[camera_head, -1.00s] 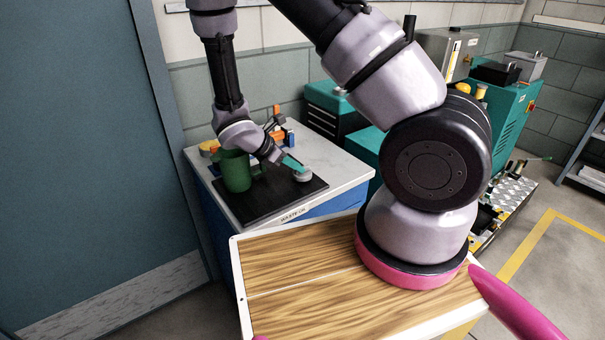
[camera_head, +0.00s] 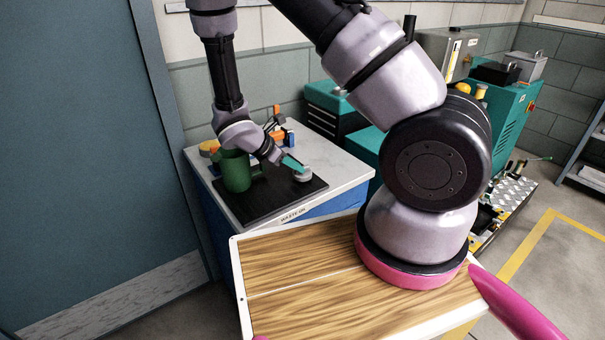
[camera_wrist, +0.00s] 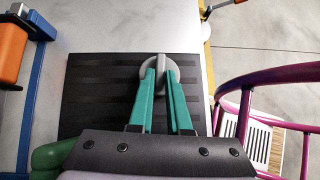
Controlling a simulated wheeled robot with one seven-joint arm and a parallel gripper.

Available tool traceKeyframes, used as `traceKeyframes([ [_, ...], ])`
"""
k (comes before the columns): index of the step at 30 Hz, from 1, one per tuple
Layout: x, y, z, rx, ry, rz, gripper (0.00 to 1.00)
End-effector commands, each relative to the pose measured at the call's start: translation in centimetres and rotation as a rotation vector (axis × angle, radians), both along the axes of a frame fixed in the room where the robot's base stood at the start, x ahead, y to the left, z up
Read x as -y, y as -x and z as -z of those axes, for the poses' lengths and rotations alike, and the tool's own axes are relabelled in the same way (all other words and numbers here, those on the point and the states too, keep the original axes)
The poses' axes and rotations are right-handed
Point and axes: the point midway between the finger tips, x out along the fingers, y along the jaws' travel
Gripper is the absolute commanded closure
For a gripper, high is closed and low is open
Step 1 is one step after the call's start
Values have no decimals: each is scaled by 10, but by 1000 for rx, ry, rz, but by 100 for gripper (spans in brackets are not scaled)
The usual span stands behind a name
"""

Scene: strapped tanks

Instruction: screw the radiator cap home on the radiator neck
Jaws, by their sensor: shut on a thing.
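A round grey cap (camera_head: 303,175) is at the right end of the black mat (camera_head: 285,199) on the bench. It also shows in the wrist view (camera_wrist: 174,68), with a raised grip across its top. My gripper (camera_wrist: 161,66) has its teal fingers closed on that raised grip from above. In the head view my gripper (camera_head: 292,164) points down at the cap. The cap appears to be at mat level; I cannot tell whether it touches the mat. I cannot make out the radiator neck in either view.
A green jug (camera_head: 236,172) stands on the mat left of my gripper. Orange and blue tools (camera_head: 279,130) are at the bench's back. A teal machine (camera_head: 515,108) with boxes on top stands at right. The open floor (camera_head: 560,240) is marked with a yellow line.

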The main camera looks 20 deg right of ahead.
Motion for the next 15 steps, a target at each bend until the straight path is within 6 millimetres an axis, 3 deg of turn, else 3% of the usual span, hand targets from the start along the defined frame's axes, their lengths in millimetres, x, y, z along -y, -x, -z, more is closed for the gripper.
traceKeyframes([
  [15, 0, 0, -7, 0, 0, 0, 100],
])
